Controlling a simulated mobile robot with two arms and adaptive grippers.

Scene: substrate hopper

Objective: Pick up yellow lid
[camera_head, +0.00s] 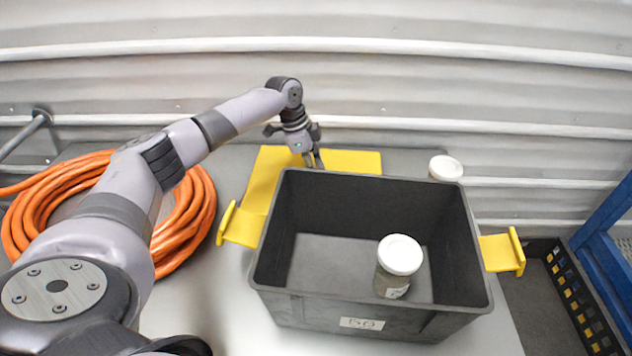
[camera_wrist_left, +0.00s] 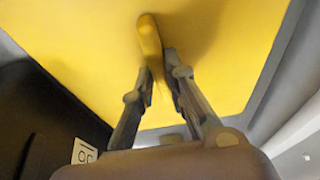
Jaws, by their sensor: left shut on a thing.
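The yellow lid (camera_head: 265,178) is a flat yellow panel behind the grey crate, whose back-left wall hides part of it. My left gripper (camera_head: 314,160) points down at the lid just behind the crate's back rim. In the left wrist view the lid (camera_wrist_left: 85,45) fills most of the picture. There my left gripper (camera_wrist_left: 155,72) has its fingers closed around a raised yellow grip (camera_wrist_left: 149,36) on the lid. I cannot tell whether the lid is lifted off the table. My right gripper is not in view.
The open grey crate (camera_head: 370,310) has yellow side handles and holds a white-capped jar (camera_head: 400,258). Another white-capped jar (camera_head: 445,168) stands behind its right corner. An orange hose coil (camera_head: 190,225) lies at left. A ribbed wall (camera_head: 480,90) is behind; a blue frame (camera_head: 610,235) stands at right.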

